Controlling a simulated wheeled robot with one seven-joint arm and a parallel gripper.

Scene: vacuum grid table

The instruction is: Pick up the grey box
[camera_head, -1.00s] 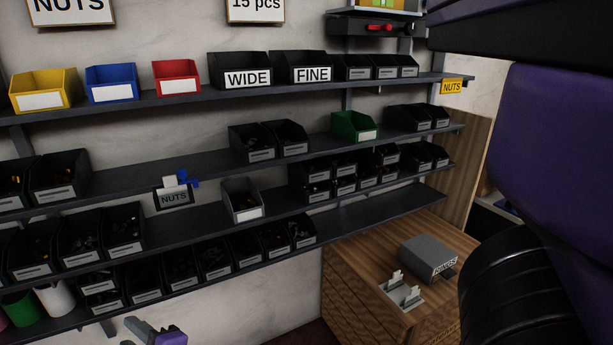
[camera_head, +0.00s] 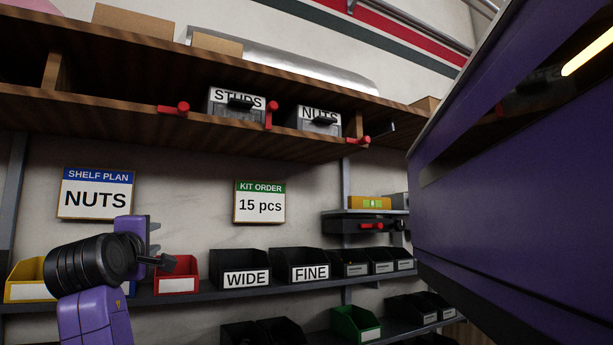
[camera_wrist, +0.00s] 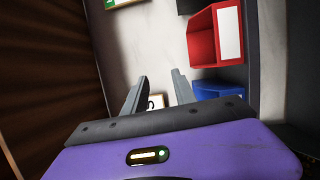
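Two grey boxes sit in the upper wooden shelf in the head view: one labelled STUDS (camera_head: 237,105) and one labelled NUTS (camera_head: 319,121). Each has a dark handle on its front. I cannot tell which one the task means. My gripper (camera_head: 155,241) is at the left, below and left of both boxes, in front of the wall near the red bin. In the wrist view my gripper (camera_wrist: 157,92) has its two fingers apart with nothing between them. Neither grey box is clearly visible in the wrist view.
Red knobs (camera_head: 271,115) stick out at the upper shelf's front edge. A red bin (camera_head: 177,275), also in the wrist view (camera_wrist: 213,38), and black WIDE and FINE bins (camera_head: 246,279) line the lower shelf. A blue bin (camera_wrist: 218,90) shows in the wrist view. Wall signs hang between the shelves.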

